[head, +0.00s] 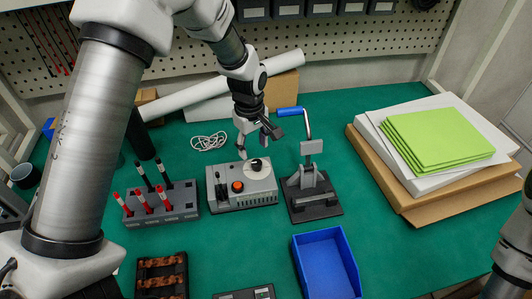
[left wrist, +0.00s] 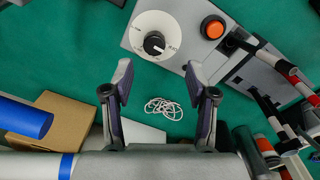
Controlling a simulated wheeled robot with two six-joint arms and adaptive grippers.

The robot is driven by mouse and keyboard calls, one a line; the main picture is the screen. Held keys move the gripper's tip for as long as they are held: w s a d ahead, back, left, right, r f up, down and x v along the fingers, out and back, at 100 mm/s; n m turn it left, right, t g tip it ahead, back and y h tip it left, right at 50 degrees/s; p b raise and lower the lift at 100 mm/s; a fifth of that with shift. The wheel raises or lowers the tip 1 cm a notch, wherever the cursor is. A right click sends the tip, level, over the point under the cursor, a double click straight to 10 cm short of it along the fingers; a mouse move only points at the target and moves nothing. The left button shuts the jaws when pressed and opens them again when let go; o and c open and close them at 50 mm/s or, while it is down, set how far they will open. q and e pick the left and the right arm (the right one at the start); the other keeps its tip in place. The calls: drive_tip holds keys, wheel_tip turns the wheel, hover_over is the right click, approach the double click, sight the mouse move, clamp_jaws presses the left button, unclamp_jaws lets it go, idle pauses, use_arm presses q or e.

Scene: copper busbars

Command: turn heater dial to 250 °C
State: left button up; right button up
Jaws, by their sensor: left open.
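The heater (head: 242,194) is a grey box on the green mat, with an orange button on top. Its dial (head: 256,165) is a black knob with a white scale disc. In the left wrist view the dial (left wrist: 154,43) lies just beyond and between my fingertips; the scale markings are too small to read. My left gripper (head: 260,146) is above and slightly behind the dial. In the left wrist view my left gripper (left wrist: 158,72) is open and empty, its fingers apart and not visibly touching the knob. My right gripper is not in view.
A lever press (head: 312,190) with a blue handle stands right of the heater. A holder with red and black tools (head: 160,205) is to its left. A white cable coil (head: 208,141) lies behind. A blue bin (head: 326,265) is in front, and stacked sheets (head: 437,137) lie right.

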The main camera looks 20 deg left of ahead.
sight(257, 163)
use_arm(q)
drive_tip(key=shift+w+r, duration=0.1)
drive_tip(key=shift+w, duration=0.45)
drive_tip(key=shift+d+f, duration=0.1)
drive_tip(key=shift+f, duration=0.1)
wheel_tip(257, 163, down, 7)
drive_tip(key=shift+p, duration=0.55)
drive_tip(key=shift+s+d+r, duration=0.1)
drive_tip(key=shift+s, duration=0.05)
clamp_jaws()
